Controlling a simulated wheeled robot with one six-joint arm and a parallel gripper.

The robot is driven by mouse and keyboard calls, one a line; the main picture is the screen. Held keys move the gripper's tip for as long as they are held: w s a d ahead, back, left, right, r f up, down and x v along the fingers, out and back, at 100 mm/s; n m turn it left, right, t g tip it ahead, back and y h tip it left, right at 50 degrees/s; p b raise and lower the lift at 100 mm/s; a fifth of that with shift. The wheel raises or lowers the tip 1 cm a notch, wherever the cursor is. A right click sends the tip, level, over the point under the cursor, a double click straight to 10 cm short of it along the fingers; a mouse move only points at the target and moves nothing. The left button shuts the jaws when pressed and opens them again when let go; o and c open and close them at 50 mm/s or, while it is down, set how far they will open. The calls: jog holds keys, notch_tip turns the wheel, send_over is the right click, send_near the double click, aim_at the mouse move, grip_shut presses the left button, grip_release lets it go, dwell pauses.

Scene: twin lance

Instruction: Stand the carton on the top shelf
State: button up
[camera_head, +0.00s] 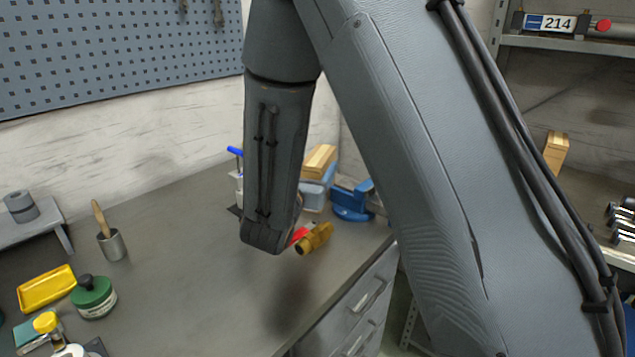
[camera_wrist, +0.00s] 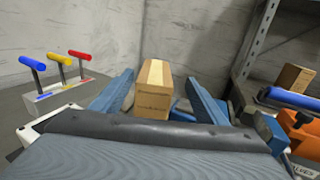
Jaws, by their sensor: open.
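In the wrist view, my gripper (camera_wrist: 159,78) is open, with one blue finger at each side of the picture's middle. A brown carton (camera_wrist: 154,103) with a paler band on top shows between the fingers. I cannot tell whether either finger touches it. In the head view the carton (camera_head: 319,160) shows at the back of the bench, just right of my arm, which hides most of my gripper. The top shelf (camera_head: 570,43) is at the upper right, bearing a plate marked 214. Its lower bays are partly hidden by my arm.
A similar brown box (camera_head: 556,150) stands on a lower shelf. A blue vise (camera_head: 352,201) and a brass fitting (camera_head: 314,239) lie near the bench's right edge. A holder with coloured T-handles (camera_wrist: 55,93) is left of my gripper. The middle of the bench is clear.

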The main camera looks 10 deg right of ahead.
aim_at(319, 155)
jog(key=shift+w+d+f+b, duration=0.15)
jog(key=shift+w+f+b, duration=0.1)
jog(key=shift+f+b, duration=0.35)
jog(key=shift+w+a+p+x, duration=0.15)
jog(key=shift+p+x, duration=0.45)
jog(key=shift+x, duration=1.3)
jog(key=shift+w+a+p+x, duration=0.15)
jog(key=shift+p+x, duration=0.4)
jog(key=shift+x, duration=1.3)
jog(key=shift+r, duration=0.15)
grip_shut()
